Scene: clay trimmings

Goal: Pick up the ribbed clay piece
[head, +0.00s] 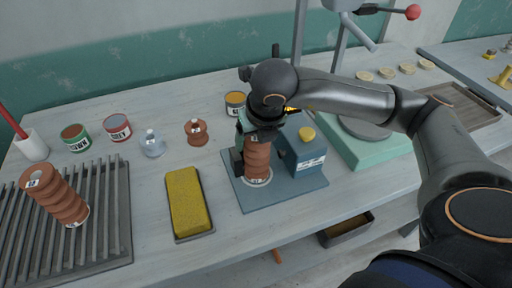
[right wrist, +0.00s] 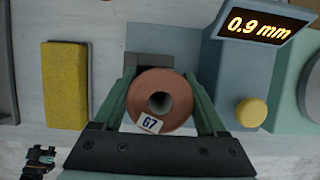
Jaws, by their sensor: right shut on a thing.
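A tall ribbed clay piece (head: 257,160) of reddish brown stands upright at the blue measuring stand. From above, in the right wrist view, it is a round clay ring (right wrist: 178,88) with a dark centre hole and a white tag reading G7. My right gripper (head: 250,150) reaches down from above with its green fingers shut on both sides of it. Whether its base touches the plate is hard to tell. A second ribbed clay piece (head: 55,193) leans on the slatted rack at left.
The blue stand (head: 296,187) has a yellow knob (head: 307,134) and a display (right wrist: 254,25) reading 0.9 mm. A yellow sponge (head: 188,200) lies left of it. Cans, a glass bottle (head: 152,145) and a small brown pot (head: 196,132) stand behind. The slatted rack (head: 115,235) fills the left.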

